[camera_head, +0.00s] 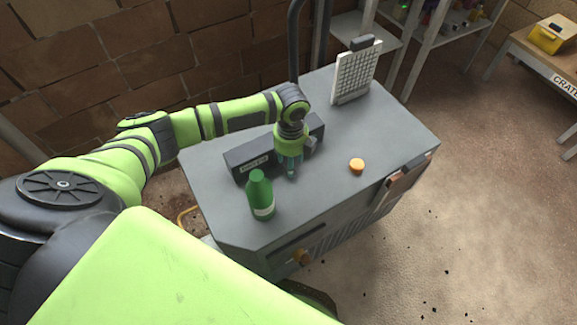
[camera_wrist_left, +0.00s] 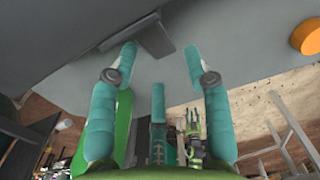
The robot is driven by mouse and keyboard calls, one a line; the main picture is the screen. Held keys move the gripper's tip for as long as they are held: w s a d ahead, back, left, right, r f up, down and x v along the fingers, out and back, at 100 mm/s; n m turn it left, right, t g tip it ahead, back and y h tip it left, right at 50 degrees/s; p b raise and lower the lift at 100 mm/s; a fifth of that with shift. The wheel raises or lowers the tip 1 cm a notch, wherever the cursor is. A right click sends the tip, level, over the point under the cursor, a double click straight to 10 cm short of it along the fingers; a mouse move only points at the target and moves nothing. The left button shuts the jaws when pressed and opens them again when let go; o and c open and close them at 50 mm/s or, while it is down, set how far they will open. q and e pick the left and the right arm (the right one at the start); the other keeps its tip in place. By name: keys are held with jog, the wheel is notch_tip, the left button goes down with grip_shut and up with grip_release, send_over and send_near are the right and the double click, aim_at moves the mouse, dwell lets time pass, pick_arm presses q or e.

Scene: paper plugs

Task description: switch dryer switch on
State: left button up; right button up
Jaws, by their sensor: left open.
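A long dark box with a pale label (camera_head: 250,164), likely the dryer switch housing, sits on the grey cabinet top (camera_head: 325,195). The label is too small to read surely. My left gripper (camera_head: 290,170) points down in front of the box and hides part of it. In the left wrist view its teal fingers (camera_wrist_left: 160,58) are spread with nothing between them. A dark grey raised piece (camera_wrist_left: 145,38) lies just beyond the fingertips; I cannot tell if it is the switch lever or its position.
A green bottle (camera_head: 260,197) stands close to the left of the gripper. An orange knob (camera_head: 357,166) is to the right. A white grid panel (camera_head: 356,74) stands at the back. The top's right side is mostly clear. A yellow box (camera_head: 549,37) sits on a far table.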

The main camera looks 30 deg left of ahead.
pick_arm(q)
jog(key=shift+f, duration=0.1)
dwell(0.3)
jog(key=shift+f+b, duration=0.5)
jog(key=shift+f, duration=0.45)
jog(key=shift+d+f+b, duration=0.15)
jog(key=shift+f+b, duration=0.4)
jog(key=shift+f, duration=0.35)
